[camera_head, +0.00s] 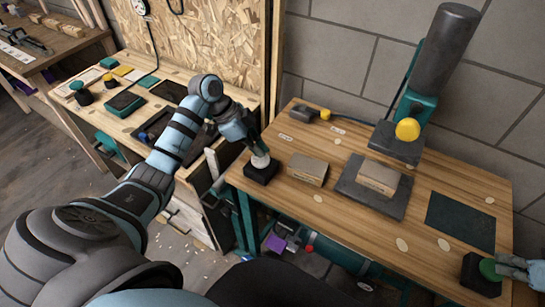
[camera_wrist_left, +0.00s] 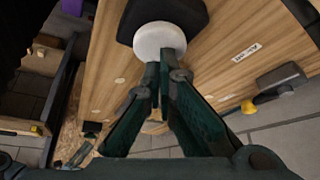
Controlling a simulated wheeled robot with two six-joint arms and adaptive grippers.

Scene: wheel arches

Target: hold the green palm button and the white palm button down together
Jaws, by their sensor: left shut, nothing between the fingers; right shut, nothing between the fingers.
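The white palm button (camera_head: 260,160) sits on a black box (camera_head: 261,173) at the table's left front corner. My left gripper (camera_head: 254,147) is shut, pointing down with its fingertips at the top of the white button. In the left wrist view the fingertips (camera_wrist_left: 165,60) overlap the edge of the white button (camera_wrist_left: 160,38) and appear to touch it. The green palm button (camera_head: 490,269) sits on a black box (camera_head: 480,277) at the right front corner. My right gripper (camera_head: 507,264) enters from the right edge, its tip at the green button, partly covering it. I cannot tell how far either button is pressed.
A press with a grey column (camera_head: 447,45) and yellow knob (camera_head: 407,129) stands at the back. One wooden block (camera_head: 379,177) lies on its dark plate, another (camera_head: 307,169) beside it. A dark mat (camera_head: 461,221) lies right. A second bench (camera_head: 112,72) stands left.

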